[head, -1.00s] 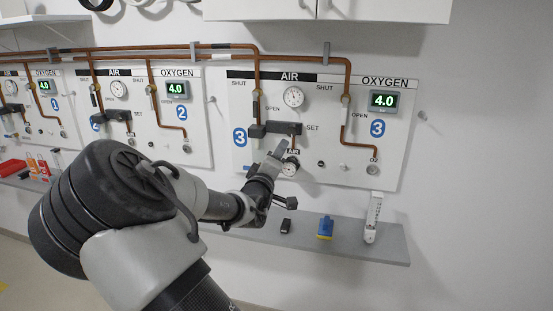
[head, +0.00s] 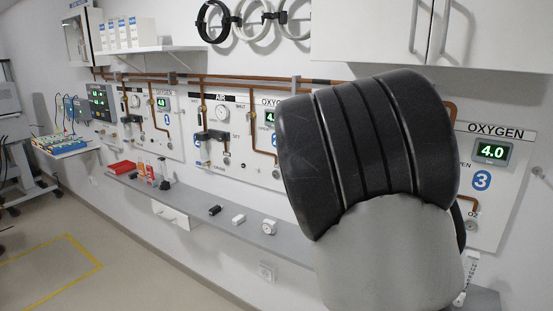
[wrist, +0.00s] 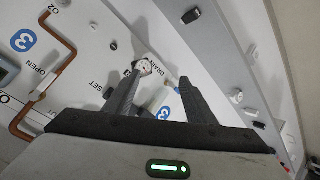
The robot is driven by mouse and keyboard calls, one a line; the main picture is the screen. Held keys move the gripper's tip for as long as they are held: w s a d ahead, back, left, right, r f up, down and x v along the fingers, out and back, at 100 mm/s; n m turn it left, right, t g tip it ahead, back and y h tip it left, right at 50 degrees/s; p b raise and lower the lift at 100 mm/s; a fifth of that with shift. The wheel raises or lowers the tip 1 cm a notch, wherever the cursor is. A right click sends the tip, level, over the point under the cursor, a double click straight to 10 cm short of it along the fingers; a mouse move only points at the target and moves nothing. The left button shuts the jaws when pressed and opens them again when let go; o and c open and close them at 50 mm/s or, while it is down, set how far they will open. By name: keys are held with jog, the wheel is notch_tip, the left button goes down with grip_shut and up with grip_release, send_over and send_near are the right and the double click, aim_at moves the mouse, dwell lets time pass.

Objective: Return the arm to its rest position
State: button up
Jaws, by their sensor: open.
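My gripper (wrist: 160,76) shows in the wrist view with its two dark fingers spread apart and nothing between them. Beyond the fingers is the station 3 panel (wrist: 85,75), with a small round gauge (wrist: 144,67) near the left fingertip in the picture; I cannot tell the gap between them. In the head view my own arm is folded up large and close, on the right of centre. It hides most of the station 3 panel (head: 497,215), and the gripper itself is not visible there.
A cabinet (head: 390,40) hangs above my arm. The floor at left (head: 90,225) is open.

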jog(key=s+a+r+m+g+y+p, duration=0.1)
jog(key=s+a+r+g+y+p, duration=0.2)
jog(key=s+a+r+y, duration=0.65)
jog(key=s+r+g+h+p, duration=0.1)
jog(key=s+r+h, duration=0.1)
jog(key=s, duration=0.9)
jog(key=s+a+r+g+h+p, duration=0.1)
jog(key=s+r, duration=0.3)
jog(key=s, duration=0.8)
jog(key=shift+a+r+m+h+p, duration=0.2)
jog(key=shift+a+m+h+p, duration=0.15)
jog(key=shift+h, duration=0.2)
